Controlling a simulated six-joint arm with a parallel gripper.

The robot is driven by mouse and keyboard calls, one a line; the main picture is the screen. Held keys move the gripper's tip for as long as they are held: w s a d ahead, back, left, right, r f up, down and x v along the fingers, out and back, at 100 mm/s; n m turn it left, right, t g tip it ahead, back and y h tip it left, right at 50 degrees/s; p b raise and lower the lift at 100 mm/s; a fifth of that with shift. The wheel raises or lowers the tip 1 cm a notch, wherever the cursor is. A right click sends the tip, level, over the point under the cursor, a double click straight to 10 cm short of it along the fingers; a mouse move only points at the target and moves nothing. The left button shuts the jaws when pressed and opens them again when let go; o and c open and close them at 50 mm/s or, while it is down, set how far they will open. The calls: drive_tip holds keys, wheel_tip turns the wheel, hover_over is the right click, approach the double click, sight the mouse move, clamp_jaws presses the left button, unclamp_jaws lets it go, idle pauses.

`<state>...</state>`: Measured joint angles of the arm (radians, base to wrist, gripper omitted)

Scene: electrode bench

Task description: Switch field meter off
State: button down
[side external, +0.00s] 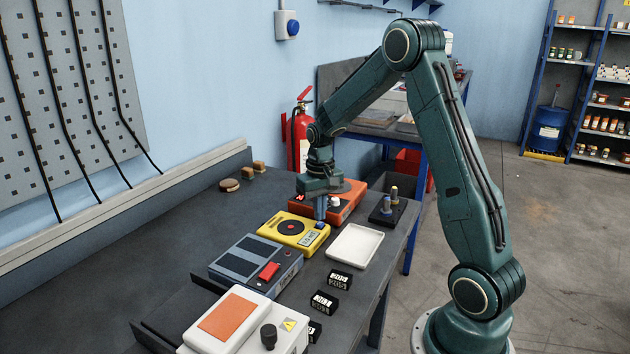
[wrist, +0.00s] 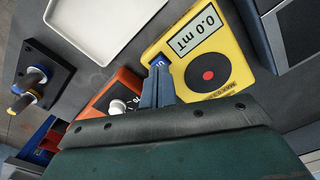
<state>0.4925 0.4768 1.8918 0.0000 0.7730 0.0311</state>
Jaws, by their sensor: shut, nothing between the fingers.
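The yellow field meter (side external: 278,229) lies on the dark bench, with a round dark dial that has a red centre. Its display (wrist: 197,32) reads 0.0 mT in the wrist view, where the yellow case (wrist: 235,72) also shows. A small blue switch (wrist: 160,61) sits at the meter's edge beside the display. My gripper (side external: 321,219) points down, fingers shut and empty, at the meter's right end. In the wrist view the fingertips (wrist: 157,68) are right at the blue switch and partly hide it; I cannot tell whether they touch it.
An orange device (side external: 350,200) with a white knob stands just behind the meter. A grey box with a red switch (side external: 269,271) is in front. A white tray (side external: 355,246) and a black block with posts (side external: 378,219) lie to the right. Small black labelled blocks (side external: 340,280) stand nearer the front.

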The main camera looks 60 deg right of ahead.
sight(320, 223)
drive_tip(key=shift+f, duration=0.7)
idle(0.7)
drive_tip(key=shift+r, duration=3)
